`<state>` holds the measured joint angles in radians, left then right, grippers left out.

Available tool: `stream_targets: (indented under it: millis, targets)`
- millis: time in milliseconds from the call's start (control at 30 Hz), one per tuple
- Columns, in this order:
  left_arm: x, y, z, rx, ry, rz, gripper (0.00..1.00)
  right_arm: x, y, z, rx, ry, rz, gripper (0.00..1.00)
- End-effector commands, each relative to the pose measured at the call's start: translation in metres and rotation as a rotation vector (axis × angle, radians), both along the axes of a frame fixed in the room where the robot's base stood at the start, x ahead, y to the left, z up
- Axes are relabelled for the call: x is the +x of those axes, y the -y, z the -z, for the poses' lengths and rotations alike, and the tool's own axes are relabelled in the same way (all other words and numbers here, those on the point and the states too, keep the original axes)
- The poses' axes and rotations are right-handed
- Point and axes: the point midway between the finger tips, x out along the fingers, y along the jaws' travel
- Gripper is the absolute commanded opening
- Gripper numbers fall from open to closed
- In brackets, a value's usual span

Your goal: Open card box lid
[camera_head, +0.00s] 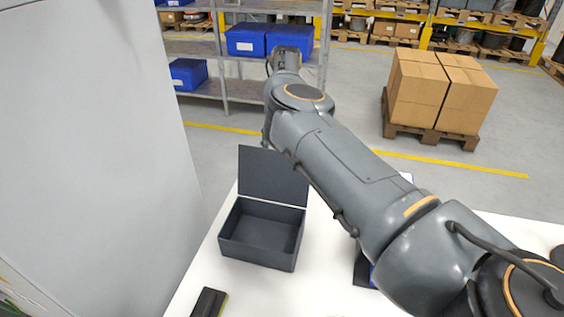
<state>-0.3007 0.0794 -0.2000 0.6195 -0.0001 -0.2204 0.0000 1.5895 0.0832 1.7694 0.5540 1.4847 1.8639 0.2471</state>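The card box (258,254) is a dark grey open-topped box standing on the white table. Its lid (272,178) is raised and stands roughly upright along the far side, and the inside looks empty. My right arm comes in from the right and reaches up and away past the box's right side. Its gripper cannot be made out; the far end of the arm is hidden behind its own links. The arm passes in front of or close to the lid's right edge, and contact cannot be told. My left arm and gripper do not show.
A small dark object with a yellow-green edge (210,302) lies on the table (262,295) in front. A dark and blue item (362,270) is partly hidden by my arm. A grey wall (90,150) stands left. Behind are shelves with blue bins (246,40) and cartons on a pallet (440,95).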

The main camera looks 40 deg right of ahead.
Motion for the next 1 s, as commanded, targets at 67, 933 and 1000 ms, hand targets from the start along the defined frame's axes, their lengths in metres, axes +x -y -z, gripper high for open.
stream_targets:
  millis: [67, 933, 1000]
  targets:
    - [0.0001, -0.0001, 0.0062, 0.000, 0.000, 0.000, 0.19, 0.0014, -0.0024, 0.0075, 0.000, 0.000, -0.001, 0.48]
    - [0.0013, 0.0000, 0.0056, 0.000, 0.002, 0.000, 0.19, 0.0026, -0.0035, 0.0081, -0.007, 0.007, -0.001, 0.00]
    - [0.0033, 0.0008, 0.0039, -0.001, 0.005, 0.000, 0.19, 0.0043, -0.0024, 0.0066, -0.025, 0.023, 0.000, 0.00]
